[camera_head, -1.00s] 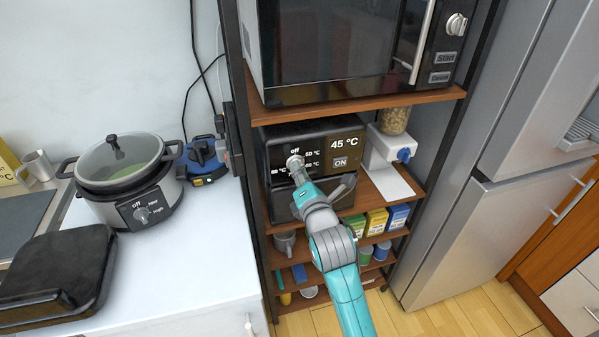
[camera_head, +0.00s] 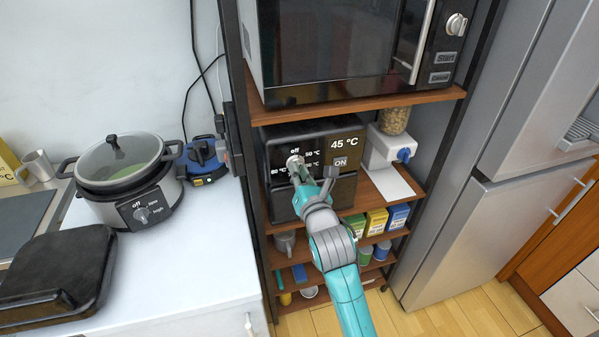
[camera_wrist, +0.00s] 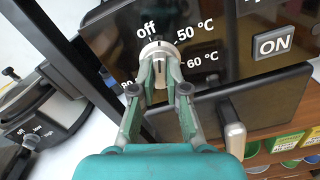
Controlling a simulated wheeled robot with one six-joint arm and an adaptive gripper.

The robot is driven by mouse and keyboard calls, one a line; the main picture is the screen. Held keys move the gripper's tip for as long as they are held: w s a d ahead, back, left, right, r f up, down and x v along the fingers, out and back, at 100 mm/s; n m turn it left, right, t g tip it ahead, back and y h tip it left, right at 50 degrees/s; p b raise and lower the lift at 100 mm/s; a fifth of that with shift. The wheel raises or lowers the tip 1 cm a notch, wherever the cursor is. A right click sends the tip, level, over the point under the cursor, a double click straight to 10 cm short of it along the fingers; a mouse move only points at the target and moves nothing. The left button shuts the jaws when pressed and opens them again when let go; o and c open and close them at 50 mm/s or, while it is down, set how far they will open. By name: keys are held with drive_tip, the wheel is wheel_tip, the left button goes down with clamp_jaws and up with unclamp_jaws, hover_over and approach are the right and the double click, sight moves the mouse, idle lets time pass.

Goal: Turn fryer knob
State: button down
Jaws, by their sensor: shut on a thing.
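The fryer (camera_head: 318,140) is a black appliance on the middle shelf of the rack, with "45 °C" and an "ON" button on its front. Its white round knob (camera_wrist: 158,52) sits on the panel among the marks "off", 50 °C, 60 °C and 80 °C; it also shows in the head view (camera_head: 295,162). My gripper (camera_wrist: 160,72) is shut on the knob, a finger on each side. The knob's top points near "off" in the wrist view. The 80 °C mark is partly hidden by a finger.
A microwave (camera_head: 330,45) stands on the shelf above. A white dispenser (camera_head: 385,150) is right of the fryer. A slow cooker (camera_head: 125,180) stands on the counter to the left. The fryer's handle (camera_wrist: 231,125) sticks out just right of my gripper. A fridge (camera_head: 480,220) is at right.

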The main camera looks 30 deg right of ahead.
drive_tip(key=c, duration=1.1)
unclamp_jaws()
drive_tip(key=shift+c, duration=0.2)
drive_tip(key=shift+s, duration=0.2)
drive_tip(key=shift+v, duration=0.85)
drive_tip(key=shift+v, duration=2.95)
drive_tip(key=shift+o, duration=0.2)
